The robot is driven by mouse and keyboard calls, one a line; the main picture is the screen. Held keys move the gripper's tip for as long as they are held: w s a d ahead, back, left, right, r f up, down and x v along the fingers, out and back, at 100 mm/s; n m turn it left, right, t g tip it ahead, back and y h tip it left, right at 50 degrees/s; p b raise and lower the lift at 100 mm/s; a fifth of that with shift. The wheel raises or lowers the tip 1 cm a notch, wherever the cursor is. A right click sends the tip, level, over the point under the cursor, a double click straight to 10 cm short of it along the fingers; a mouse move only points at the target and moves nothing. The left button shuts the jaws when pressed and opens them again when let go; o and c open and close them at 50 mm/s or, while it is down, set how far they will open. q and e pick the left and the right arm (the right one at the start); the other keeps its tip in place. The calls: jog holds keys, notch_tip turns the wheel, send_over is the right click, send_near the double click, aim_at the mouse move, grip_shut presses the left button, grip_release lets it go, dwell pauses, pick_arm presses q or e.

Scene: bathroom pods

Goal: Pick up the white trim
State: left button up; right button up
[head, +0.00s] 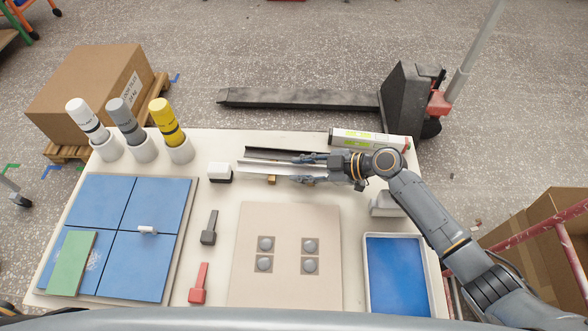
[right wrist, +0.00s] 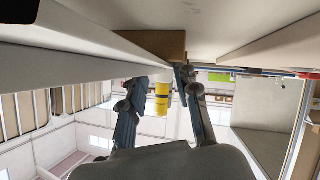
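The white trim (head: 258,165) is a long, pale strip lying left to right near the back of the table. It also shows in the right wrist view (right wrist: 70,45), running in from the left toward my fingers. My right gripper (head: 306,167) is over the right part of the trim, its fingers pointing left and hiding part of it. In the right wrist view my right gripper's fingers (right wrist: 160,82) are apart. I cannot tell whether the trim lies between them. A brown block (right wrist: 155,44) shows near the fingertips. My left gripper is not in view.
A black trim (head: 275,152) lies just behind the white one. White, grey and yellow bottles (head: 162,115) stand in holders at back left. Blue tiles (head: 155,200), a beige panel (head: 285,218) and a blue-filled tray (head: 395,270) are in front. A pallet jack (head: 300,98) stands behind the table.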

grip_shut()
jog(key=shift+r, duration=0.1)
